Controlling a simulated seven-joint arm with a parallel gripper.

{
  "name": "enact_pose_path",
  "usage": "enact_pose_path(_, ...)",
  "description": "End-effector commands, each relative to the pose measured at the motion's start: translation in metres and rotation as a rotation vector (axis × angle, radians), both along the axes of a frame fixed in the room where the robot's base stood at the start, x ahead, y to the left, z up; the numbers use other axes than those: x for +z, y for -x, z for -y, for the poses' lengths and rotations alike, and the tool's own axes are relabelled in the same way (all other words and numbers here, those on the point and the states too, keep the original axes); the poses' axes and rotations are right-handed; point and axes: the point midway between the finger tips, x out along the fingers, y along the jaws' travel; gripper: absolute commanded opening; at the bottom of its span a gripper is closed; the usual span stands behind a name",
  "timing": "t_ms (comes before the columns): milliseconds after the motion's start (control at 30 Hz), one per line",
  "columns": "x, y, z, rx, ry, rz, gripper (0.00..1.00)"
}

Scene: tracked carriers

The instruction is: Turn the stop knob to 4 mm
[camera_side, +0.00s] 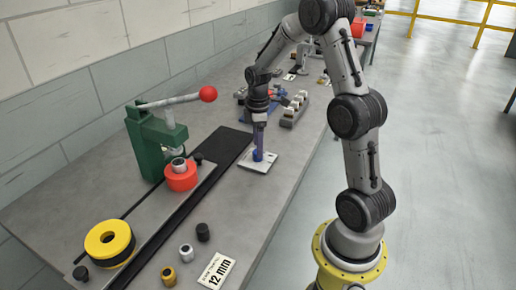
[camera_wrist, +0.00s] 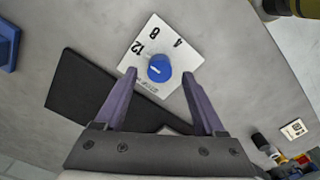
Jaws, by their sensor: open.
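The blue stop knob (camera_wrist: 159,67) sits on a white plate (camera_wrist: 140,68) marked 12, 8 and 4. A short white mark on the knob lies on its left side, nearest the 12 of the three numbers. In the side view the knob (camera_side: 258,155) stands on the plate (camera_side: 262,167) on the bench, partly hidden by my fingers. My gripper (camera_wrist: 159,75) is open, with one purple finger on each side of the knob and visible gaps between. In the side view my gripper (camera_side: 259,141) points down over the knob.
A card reading 12 mm (camera_side: 216,271) lies at the bench front. A green press (camera_side: 150,146) with a red-tipped lever, a red ring-shaped carrier (camera_side: 181,177) and a yellow one (camera_side: 109,238) stand to the left. A grey block with several pegs (camera_side: 294,110) is behind the plate.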

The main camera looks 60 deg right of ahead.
Motion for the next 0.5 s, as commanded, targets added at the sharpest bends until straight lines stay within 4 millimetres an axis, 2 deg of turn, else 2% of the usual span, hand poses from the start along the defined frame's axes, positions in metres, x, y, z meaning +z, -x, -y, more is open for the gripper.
enact_pose_path(200,-0.017,0.000,0.000,0.000,0.000,0.000,0.72)
enact_pose_path(500,-0.019,0.000,0.000,0.000,0.001,0.001,0.72)
